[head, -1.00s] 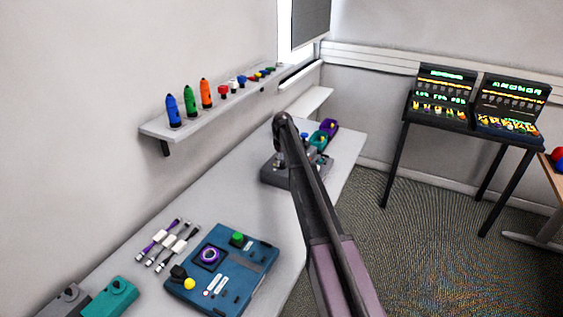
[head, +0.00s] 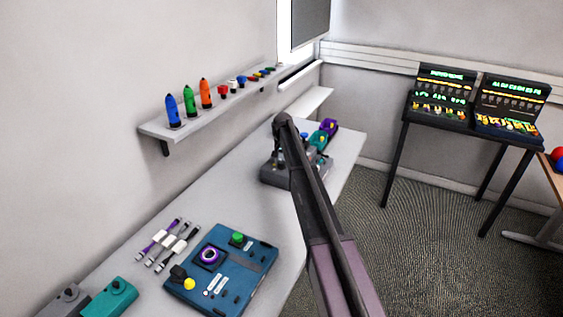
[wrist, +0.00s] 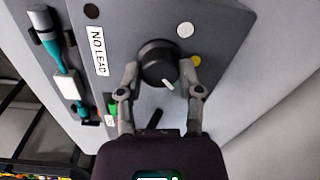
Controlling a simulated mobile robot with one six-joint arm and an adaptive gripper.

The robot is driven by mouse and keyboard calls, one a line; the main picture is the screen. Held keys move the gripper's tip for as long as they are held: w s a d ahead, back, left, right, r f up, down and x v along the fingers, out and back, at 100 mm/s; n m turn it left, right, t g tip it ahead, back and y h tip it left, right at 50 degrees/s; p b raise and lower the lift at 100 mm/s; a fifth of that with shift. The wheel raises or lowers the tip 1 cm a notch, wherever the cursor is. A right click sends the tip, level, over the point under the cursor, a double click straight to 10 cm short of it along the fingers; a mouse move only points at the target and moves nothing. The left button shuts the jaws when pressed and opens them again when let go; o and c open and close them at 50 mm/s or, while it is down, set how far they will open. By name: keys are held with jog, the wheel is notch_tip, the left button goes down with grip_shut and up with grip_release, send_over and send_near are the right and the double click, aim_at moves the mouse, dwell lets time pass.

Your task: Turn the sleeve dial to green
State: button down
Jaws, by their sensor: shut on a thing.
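The sleeve dial (wrist: 157,57) is a round black knob with a white pointer line, on a dark grey panel (wrist: 222,25) in the wrist view. The line points toward the lower right of the picture. My gripper (wrist: 162,75) is shut on the dial, one finger on each side. A green patch (wrist: 113,108) shows by the left finger, partly hidden. In the head view the grey unit (head: 272,177) is on the bench, and my arm hides the dial.
A teal cable piece (wrist: 65,58) and a "NO LEAD" label (wrist: 97,50) lie left of the dial. A blue panel (head: 235,265) and several short cables (head: 165,240) are on the near bench. Teal and purple units (head: 329,127) stand behind the grey unit. A shelf (head: 190,127) runs along the wall.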

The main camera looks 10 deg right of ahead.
jog(key=shift+m, duration=1.4)
jog(key=shift+c, duration=1.3)
grip_release()
jog(key=shift+n, duration=0.3)
